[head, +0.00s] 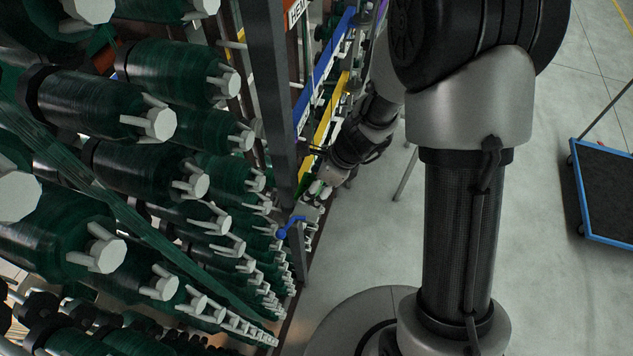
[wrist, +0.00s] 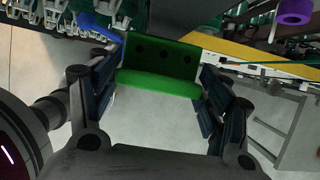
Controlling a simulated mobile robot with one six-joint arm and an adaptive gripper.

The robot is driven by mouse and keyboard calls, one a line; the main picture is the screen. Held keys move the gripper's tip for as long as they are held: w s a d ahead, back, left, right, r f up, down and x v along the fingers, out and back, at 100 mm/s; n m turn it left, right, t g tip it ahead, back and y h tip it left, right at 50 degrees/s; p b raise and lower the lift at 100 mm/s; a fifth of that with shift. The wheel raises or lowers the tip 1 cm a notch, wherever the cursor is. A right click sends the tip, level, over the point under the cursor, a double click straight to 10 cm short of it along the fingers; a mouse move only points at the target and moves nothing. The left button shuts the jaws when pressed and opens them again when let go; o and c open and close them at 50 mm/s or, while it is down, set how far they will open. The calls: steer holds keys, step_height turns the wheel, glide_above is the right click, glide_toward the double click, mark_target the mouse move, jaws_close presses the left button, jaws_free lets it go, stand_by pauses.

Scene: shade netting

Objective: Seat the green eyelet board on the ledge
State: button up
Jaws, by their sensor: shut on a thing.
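The green eyelet board (wrist: 160,82) shows in the wrist view as a bright green L-shaped piece with a row of dark holes. It spans between the two dark fingers of my gripper (wrist: 158,90), which is shut on it by its ends. In the head view my gripper (head: 318,194) is small and far down the machine's side, and only a bit of green shows there. A pale rail (wrist: 275,70) runs along the lower edge of a yellow board (wrist: 258,53), to the right of the green board. I cannot tell whether the green board touches a ledge.
A blue lever (head: 291,226) sticks out close to my gripper. Blue (head: 322,72) and yellow (head: 331,108) strips line the frame beyond a dark post (head: 268,75). Green spools (head: 180,72) crowd the left.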

steer(key=shift+f+b, duration=2.45)
steer(key=shift+f, duration=0.3)
steer(key=shift+f+b, duration=0.6)
steer(key=shift+b, duration=0.05)
steer(key=shift+r+p, duration=0.3)
steer(key=shift+r, duration=0.05)
steer(key=shift+f+b, duration=0.3)
stand_by(1.5)
steer(key=shift+r, duration=0.3)
steer(key=shift+f, duration=0.55)
stand_by(1.4)
